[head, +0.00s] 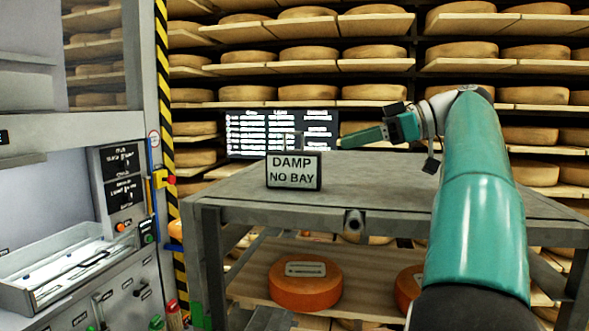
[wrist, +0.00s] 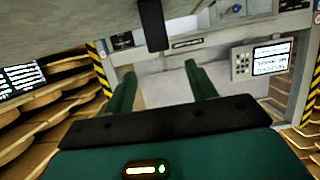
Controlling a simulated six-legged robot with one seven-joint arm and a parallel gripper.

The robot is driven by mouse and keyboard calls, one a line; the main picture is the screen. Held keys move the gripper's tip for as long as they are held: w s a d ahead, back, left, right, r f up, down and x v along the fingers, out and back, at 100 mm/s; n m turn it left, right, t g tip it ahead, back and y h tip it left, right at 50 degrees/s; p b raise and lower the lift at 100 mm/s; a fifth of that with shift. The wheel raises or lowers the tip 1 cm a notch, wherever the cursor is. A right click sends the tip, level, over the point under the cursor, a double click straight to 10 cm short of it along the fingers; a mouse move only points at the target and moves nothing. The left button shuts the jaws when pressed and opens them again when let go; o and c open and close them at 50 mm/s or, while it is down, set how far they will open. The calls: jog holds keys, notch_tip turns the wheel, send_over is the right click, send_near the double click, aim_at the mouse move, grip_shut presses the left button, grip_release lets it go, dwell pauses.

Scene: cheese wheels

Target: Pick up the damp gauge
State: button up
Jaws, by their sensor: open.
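A small dark block with a white face reading "DAMP NO BAY" (head: 293,171) stands upright on the grey table top. It appears to be the damp gauge. A thin grey handle-like piece shows above it. My gripper (head: 342,141) is above the table, to the right of the block and apart from it, pointing left. In the wrist view, which is upside down, my gripper (wrist: 160,70) has its two green fingers spread with nothing between them. A dark upright shape (wrist: 152,25) against the table there looks like the block seen edge-on.
The grey table (head: 400,190) has clear room around the block. An orange cheese wheel (head: 305,284) lies on the shelf below. A machine with a metal tray (head: 70,262) stands left, beside a yellow-black striped post (head: 165,120). A lit board (head: 281,132) and cheese racks stand behind.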

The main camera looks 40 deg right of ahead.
aim_at(301, 152)
jog(key=x, duration=0.5)
jog(key=shift+a, duration=0.1)
jog(key=shift+w+a+f, duration=0.2)
jog(key=shift+w+a, duration=0.1)
jog(key=shift+w, duration=0.2)
jog(key=shift+x, duration=2.45)
jog(key=shift+r, duration=0.15)
jog(key=c, duration=1.2)
jog(key=shift+o, duration=0.2)
jog(key=shift+r, duration=0.15)
jog(key=shift+r, duration=0.55)
jog(key=s+a+r, duration=0.3)
jog(key=s+r, duration=0.8)
jog(key=s, duration=0.2)
jog(key=shift+s+r, duration=0.25)
jog(key=shift+r, duration=0.05)
